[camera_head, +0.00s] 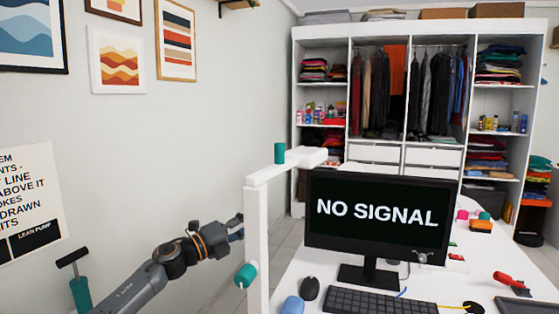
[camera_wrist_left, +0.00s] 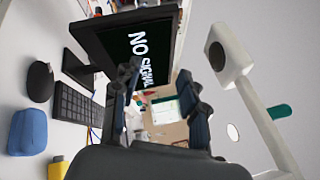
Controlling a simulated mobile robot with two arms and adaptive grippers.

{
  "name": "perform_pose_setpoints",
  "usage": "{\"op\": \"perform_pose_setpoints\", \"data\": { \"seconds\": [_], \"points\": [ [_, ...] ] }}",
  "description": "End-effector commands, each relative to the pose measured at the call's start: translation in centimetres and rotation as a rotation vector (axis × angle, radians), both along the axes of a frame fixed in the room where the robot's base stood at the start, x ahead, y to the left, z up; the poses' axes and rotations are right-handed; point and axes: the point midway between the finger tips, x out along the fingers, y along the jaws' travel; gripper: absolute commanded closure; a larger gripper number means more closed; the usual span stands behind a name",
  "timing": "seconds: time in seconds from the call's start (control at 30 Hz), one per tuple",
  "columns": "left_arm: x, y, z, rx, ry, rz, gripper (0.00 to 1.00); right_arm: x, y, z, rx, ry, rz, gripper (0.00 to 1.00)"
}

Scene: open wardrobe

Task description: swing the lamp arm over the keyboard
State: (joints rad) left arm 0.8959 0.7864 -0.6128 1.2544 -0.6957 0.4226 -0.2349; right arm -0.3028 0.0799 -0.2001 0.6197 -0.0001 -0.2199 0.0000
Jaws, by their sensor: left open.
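The white lamp has an upright post (camera_head: 257,245) left of the desk and a lamp arm (camera_head: 270,172) at its top. The arm reaches back and right, ending in a boxy head (camera_head: 308,155) near the monitor's upper left corner. Teal knobs sit on the arm and low on the post. In the left wrist view the lamp head (camera_wrist_left: 228,55) is right of the fingers, apart from them. The black keyboard (camera_head: 380,302) lies before the monitor. My left gripper (camera_head: 237,228) is open and empty, left of the post; its fingers show in the wrist view (camera_wrist_left: 158,76). My right gripper is out of view.
A monitor (camera_head: 378,220) reading "NO SIGNAL" stands on the white desk (camera_head: 470,275). A black mouse (camera_head: 309,288) and a blue object (camera_head: 291,305) lie left of the keyboard. A red-handled tool (camera_head: 508,280) lies to the right. The open wardrobe (camera_head: 400,150) stands behind.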

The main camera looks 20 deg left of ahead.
Motion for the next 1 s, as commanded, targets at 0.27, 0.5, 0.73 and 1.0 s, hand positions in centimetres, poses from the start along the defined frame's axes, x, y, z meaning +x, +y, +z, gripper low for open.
{"op": "perform_pose_setpoints", "data": {
  "seconds": [0.27, 0.5, 0.73, 1.0],
  "points": [
    [-10.2, -1.1, 17.2, 0.678, -0.467, -0.085, 0.57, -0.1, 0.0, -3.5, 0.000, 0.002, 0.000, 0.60],
    [-15.2, -0.2, 20.7, 0.957, -0.592, -0.056, 0.57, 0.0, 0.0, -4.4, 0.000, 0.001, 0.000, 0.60],
    [-14.4, -1.3, 21.3, 0.983, -0.602, -0.055, 0.57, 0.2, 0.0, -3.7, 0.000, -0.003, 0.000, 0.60],
    [-10.3, -5.2, 21.5, 0.979, -0.602, -0.055, 0.57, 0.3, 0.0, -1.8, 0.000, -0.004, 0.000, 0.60]
  ]
}}
